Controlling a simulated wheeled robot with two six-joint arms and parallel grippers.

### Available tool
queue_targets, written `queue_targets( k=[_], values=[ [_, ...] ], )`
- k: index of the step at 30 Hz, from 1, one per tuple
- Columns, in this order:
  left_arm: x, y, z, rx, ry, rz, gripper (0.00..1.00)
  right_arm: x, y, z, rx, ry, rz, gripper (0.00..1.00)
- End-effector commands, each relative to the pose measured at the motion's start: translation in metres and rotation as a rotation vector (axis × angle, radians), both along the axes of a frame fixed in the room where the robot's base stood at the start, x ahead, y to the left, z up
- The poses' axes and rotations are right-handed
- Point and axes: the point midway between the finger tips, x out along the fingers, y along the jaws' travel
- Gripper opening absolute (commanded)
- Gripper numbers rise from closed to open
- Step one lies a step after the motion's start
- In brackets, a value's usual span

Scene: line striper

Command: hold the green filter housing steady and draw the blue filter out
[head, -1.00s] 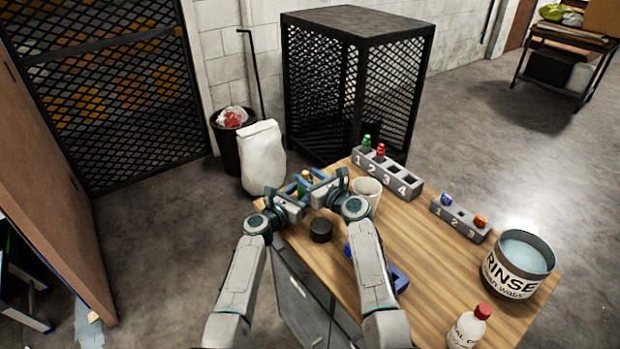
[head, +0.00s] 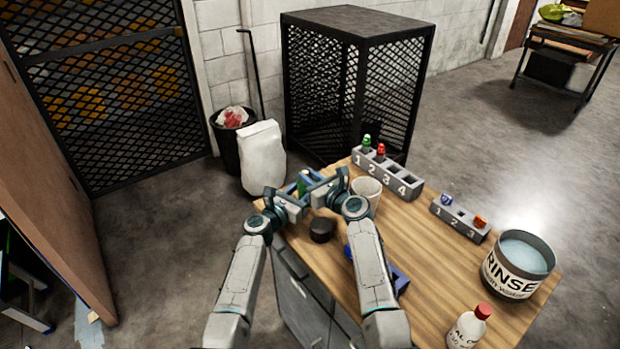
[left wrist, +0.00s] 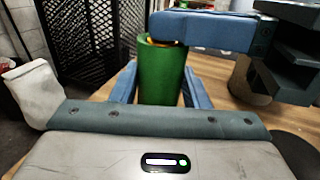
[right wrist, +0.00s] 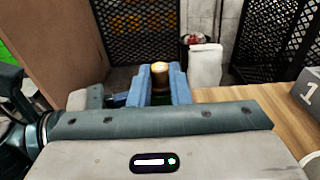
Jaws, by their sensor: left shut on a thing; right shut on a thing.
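The green filter housing (left wrist: 162,75) is an upright green cylinder with an open top, and it shows as a small green patch in the head view (head: 303,186). My left gripper (left wrist: 160,88) is shut on it, with a blue finger on either side. My right gripper (right wrist: 160,82) is shut on a piece with a brass-coloured round end (right wrist: 160,68), just above the housing's mouth. A little yellow-orange shows at the mouth in the left wrist view. No blue filter body can be told apart from the blue fingers.
A white cup (head: 366,190) and a black round piece (head: 321,230) stand close to my right arm. A numbered rack (head: 388,176), a smaller rack (head: 459,222), a rinse bucket (head: 516,268) and a red-capped bottle (head: 467,328) stand farther right. A blue holder (head: 400,279) lies partly behind my right arm.

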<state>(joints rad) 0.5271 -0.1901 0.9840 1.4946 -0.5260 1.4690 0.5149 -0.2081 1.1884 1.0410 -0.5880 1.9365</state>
Motion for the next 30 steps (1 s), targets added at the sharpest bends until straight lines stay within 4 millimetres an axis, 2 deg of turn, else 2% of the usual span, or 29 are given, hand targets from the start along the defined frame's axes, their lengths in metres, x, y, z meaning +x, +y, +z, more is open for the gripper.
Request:
queue_targets(
  k=[17,30],
  values=[
    [0.0,0.0,0.0,0.0,0.0,0.0,0.07,0.0,0.0,0.011,0.001,-0.001,0.0,0.0],
    [0.0,0.0,0.0,0.0,0.0,0.0,0.07,0.0,0.0,0.032,0.001,-0.002,0.0,0.0]
  ],
)
